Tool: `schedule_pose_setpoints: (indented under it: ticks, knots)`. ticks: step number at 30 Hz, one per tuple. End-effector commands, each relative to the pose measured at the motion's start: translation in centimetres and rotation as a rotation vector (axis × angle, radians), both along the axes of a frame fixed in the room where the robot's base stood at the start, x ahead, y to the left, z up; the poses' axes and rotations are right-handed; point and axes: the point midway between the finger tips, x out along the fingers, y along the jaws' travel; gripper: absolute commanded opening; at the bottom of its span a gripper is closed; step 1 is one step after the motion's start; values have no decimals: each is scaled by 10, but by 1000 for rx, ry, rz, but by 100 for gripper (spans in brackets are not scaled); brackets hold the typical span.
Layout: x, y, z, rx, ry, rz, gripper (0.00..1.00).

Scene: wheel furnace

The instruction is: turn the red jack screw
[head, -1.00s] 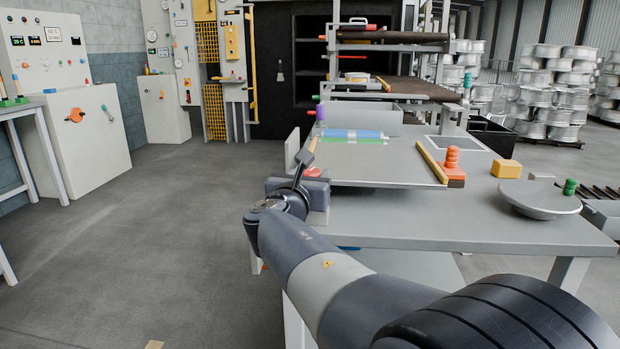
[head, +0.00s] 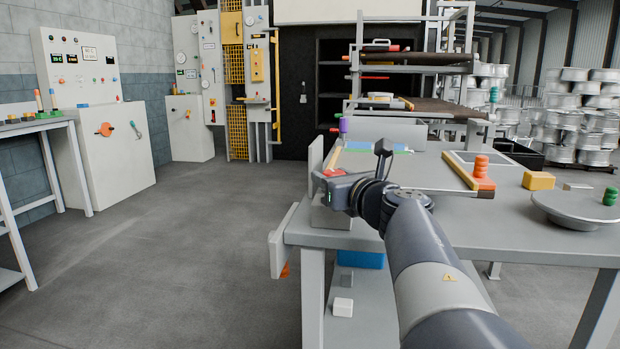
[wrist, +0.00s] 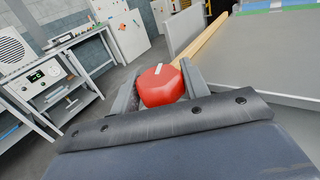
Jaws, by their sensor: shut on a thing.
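The red jack screw (wrist: 161,86) shows in the wrist view as a rounded red head with a white mark on top. My gripper (wrist: 158,82) has one finger on each side of it and is shut on it. The head view shows a little of the red screw (head: 335,172) at the left end of the grey workbench (head: 420,235). My gripper (head: 333,187) reaches it there from the right, and its fingers are hard to make out. The screw's lower part is hidden.
A grey plate with a yellow strip (head: 459,168) lies on the bench. An orange knob (head: 482,168), a yellow block (head: 538,180) and a round grey dish (head: 575,207) are to the right. A blue box (head: 360,259) is below the bench. The floor (head: 190,250) at left is clear.

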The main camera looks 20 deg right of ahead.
Motion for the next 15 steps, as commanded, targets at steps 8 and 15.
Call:
schedule_pose_setpoints:
  ticks: [8,15]
  knots:
    - [1,-3,-2,2,5,231,21]
    - [1,-1,-2,1,4,417,21]
